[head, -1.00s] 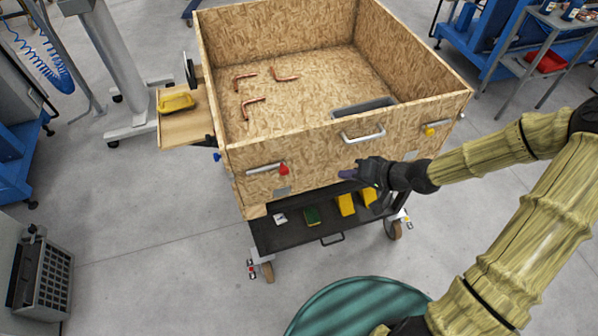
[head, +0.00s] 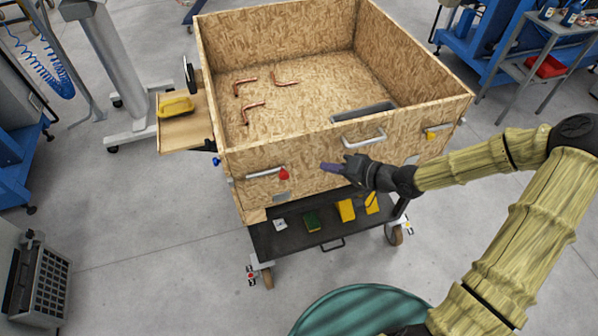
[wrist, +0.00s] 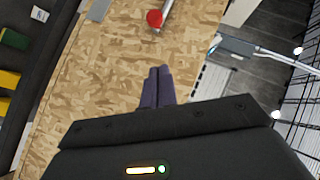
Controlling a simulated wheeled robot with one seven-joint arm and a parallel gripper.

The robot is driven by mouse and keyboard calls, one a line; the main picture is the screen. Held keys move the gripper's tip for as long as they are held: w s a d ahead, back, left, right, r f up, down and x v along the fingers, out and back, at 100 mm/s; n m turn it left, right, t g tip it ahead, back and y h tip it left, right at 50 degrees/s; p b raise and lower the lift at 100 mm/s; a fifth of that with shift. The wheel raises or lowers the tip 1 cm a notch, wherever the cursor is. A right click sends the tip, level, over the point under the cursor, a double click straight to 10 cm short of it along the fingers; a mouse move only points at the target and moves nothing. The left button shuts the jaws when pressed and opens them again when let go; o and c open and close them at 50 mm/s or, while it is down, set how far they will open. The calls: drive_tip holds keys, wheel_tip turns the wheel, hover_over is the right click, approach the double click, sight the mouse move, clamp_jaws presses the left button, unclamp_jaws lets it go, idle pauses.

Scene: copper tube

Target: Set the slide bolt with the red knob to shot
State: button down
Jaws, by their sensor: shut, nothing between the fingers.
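The slide bolt (head: 262,173) is a pale metal rod on the front wall of the wooden crate, toward its left end. Its red knob (head: 284,174) sits at the rod's right end and hangs slightly below it. In the wrist view the red knob (wrist: 155,19) shows at the top, ahead of the fingertips, with part of the rod beside it. My gripper (head: 325,168) is shut and empty, in front of the crate wall to the right of the knob and apart from it. Its dark purple fingers (wrist: 157,75) are together in the wrist view.
The open crate (head: 400,109) holds several copper tubes. A handle (head: 363,138) and a yellow-knobbed fitting (head: 431,135) are on the front wall to the right. A grey plate (head: 281,196) lies below the red knob. A black shelf (head: 270,240) sits underneath.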

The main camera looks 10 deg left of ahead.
sight(284, 176)
drive_tip(key=a+f+p, duration=0.1)
drive_tip(key=a+f, duration=0.4)
drive_tip(key=a, duration=0.3)
drive_tip(key=shift+a+p, duration=0.3)
drive_tip(key=shift+p, duration=0.05)
drive_tip(key=shift+a, duration=0.15)
